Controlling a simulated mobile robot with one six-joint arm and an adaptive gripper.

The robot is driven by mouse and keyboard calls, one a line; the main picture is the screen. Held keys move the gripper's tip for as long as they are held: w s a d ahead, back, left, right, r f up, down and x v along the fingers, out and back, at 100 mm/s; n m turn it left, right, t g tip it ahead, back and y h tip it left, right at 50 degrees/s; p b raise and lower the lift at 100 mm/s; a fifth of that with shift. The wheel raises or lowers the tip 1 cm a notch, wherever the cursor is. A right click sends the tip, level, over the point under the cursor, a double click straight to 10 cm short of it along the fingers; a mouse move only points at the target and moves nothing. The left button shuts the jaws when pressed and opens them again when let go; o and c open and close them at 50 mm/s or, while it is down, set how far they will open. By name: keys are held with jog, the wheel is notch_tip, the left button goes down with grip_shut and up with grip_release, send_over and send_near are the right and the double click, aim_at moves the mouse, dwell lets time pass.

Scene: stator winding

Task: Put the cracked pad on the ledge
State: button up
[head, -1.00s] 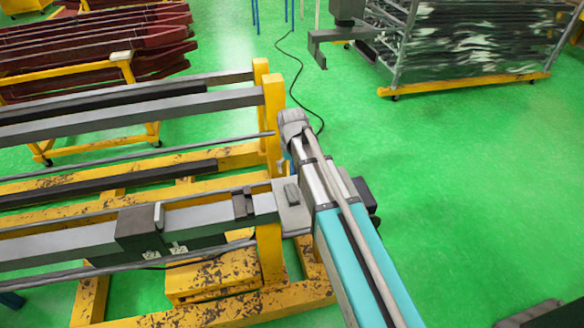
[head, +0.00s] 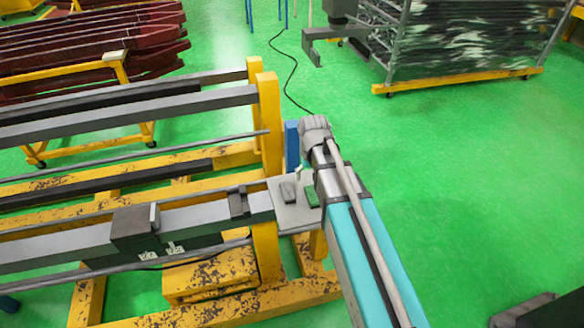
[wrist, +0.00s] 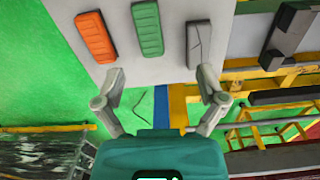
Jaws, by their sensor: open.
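The cracked pad (wrist: 198,44) is grey with a thin dark crack line; it lies on a light grey plate (wrist: 170,62) at the right of a row of three pads in the wrist view. The grey pad also shows in the head view (head: 288,191), on the plate (head: 290,218) at the beam's end. My gripper (wrist: 162,80) is open and empty, its fingers near the plate's edge and apart from the pads. In the head view my gripper is hidden by my arm. I cannot tell which surface is the ledge.
A green pad (wrist: 147,28) and an orange pad (wrist: 95,37) lie beside the cracked one. A yellow frame (head: 270,140) with long grey beams stands at the left. A blue post (head: 291,145) rises behind the plate.

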jog(key=s+d+m, duration=0.2)
jog(key=s+d, duration=0.8)
jog(key=d, duration=0.2)
jog(key=shift+s+d, duration=0.15)
jog(key=shift+s, duration=0.25)
